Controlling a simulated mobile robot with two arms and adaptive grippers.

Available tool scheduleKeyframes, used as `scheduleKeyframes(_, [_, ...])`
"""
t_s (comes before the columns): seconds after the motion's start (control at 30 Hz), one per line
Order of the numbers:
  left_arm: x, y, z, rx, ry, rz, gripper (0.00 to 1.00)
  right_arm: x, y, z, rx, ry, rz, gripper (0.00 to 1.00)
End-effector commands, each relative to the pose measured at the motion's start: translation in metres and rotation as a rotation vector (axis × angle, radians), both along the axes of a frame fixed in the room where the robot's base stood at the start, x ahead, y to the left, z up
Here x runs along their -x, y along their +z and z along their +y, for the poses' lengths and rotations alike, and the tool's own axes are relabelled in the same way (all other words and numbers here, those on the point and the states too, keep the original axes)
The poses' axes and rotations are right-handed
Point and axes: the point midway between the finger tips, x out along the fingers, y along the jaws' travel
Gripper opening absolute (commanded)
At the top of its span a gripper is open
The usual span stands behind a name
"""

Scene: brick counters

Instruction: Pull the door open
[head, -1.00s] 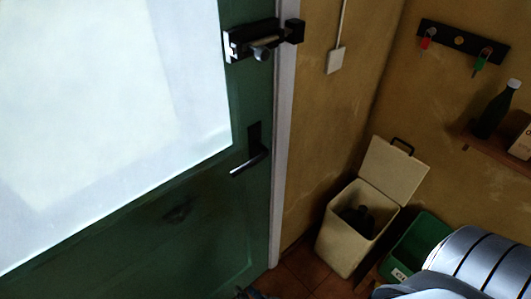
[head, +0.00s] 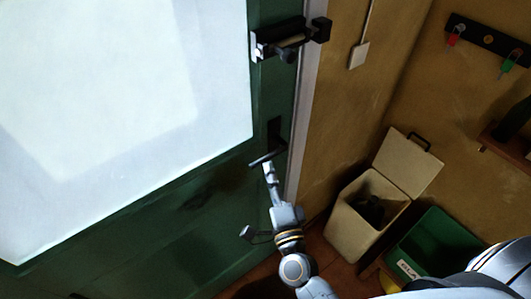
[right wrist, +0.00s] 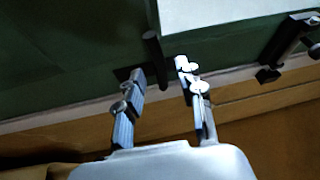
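The green door (head: 215,235) with a large pale panel fills the left of the head view and looks closed against its frame. Its dark lever handle (head: 267,158) sits near the right edge. My right gripper (head: 268,169) is at the handle, reaching up from below. In the right wrist view the two fingers (right wrist: 160,70) are apart, with the handle bar (right wrist: 153,48) showing between and just beyond their tips. I cannot tell whether they touch it. My left gripper is not in view.
A black bolt latch (head: 285,42) sits higher on the door edge, by the frame. Right of the frame are a brown wall, an open cream bin (head: 360,222) and a green bin (head: 437,247). A hook rack (head: 488,40) hangs at upper right.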

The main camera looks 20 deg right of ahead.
Motion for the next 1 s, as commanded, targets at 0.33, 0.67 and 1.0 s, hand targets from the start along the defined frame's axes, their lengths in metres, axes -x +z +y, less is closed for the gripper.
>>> scheduleKeyframes(0.33, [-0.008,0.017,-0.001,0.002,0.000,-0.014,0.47,-0.049,0.007,-0.002,0.001,0.001,0.000,0.37])
scheduleKeyframes(0.67, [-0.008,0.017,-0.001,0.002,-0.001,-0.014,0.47,-0.054,0.006,-0.002,0.000,0.001,0.001,0.37])
scheduleKeyframes(1.0, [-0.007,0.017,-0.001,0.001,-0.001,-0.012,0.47,-0.054,0.006,-0.002,0.001,0.001,0.001,0.00])
